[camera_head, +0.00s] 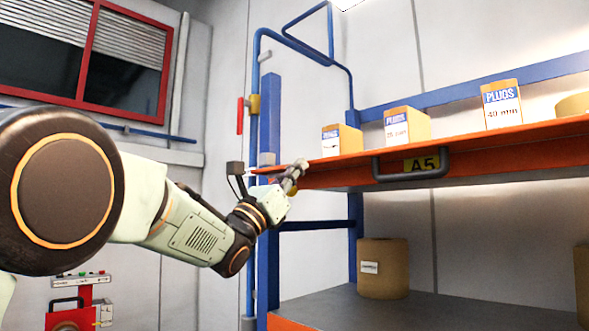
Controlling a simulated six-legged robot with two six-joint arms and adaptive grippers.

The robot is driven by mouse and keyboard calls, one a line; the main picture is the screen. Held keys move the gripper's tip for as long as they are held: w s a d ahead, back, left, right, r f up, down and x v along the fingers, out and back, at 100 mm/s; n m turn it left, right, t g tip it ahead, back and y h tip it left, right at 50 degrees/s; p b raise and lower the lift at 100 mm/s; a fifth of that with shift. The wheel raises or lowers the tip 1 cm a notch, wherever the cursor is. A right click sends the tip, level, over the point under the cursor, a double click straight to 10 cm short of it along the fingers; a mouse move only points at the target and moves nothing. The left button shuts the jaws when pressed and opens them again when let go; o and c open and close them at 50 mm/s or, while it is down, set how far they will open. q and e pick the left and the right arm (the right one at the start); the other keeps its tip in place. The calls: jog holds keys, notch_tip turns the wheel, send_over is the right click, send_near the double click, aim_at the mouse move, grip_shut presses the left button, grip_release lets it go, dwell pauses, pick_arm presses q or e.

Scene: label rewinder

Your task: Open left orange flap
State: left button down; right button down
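A long orange panel (490,139) runs along the front of the upper shelf, from the middle of the view to the right edge. A dark grey handle (377,170) and a yellow "A5" label (421,164) sit just under it. I cannot tell whether this panel is a flap. My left gripper (294,174) is at the panel's left end, close to its lower edge. It looks small, and its fingers are not clear, so I cannot tell whether it touches the panel or is open. My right gripper is out of view.
Boxes, including a "40 mm" one (502,105), stand on the upper shelf. A brown roll (383,268) stands on the lower grey shelf (430,310). Blue frame posts (353,225) rise near my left gripper. A red-framed window (125,55) is at left.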

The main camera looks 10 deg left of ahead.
pick_arm(q)
jog(key=shift+w+f, duration=0.1)
dwell(0.5)
jog(key=s+a+f+b, duration=0.4)
jog(key=s+f+b, duration=0.2)
jog(key=f+b, duration=0.3)
jog(key=shift+f, duration=0.95)
